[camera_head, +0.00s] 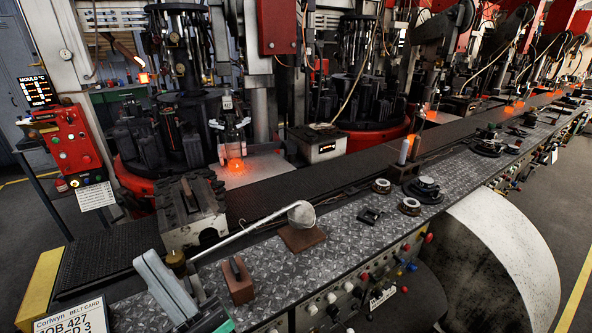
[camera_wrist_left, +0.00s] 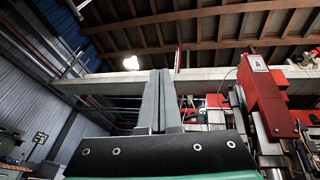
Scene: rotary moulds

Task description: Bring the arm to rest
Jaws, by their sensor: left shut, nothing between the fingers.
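My left gripper (camera_head: 150,260) shows at the lower left of the head view, its grey fingers pointing up and away above the near end of the workbench. In the left wrist view its two fingers (camera_wrist_left: 160,75) are pressed together with nothing between them, and the camera looks up at the roof beams. My right gripper is in neither view.
A long-handled ladle (camera_head: 302,214) lies behind my left gripper, its bowl over a brown pad (camera_head: 300,238). A brown block (camera_head: 238,283) stands close to the right. A metal mould block (camera_head: 190,215) sits behind. A dark conveyor belt (camera_head: 270,196) runs along the bench.

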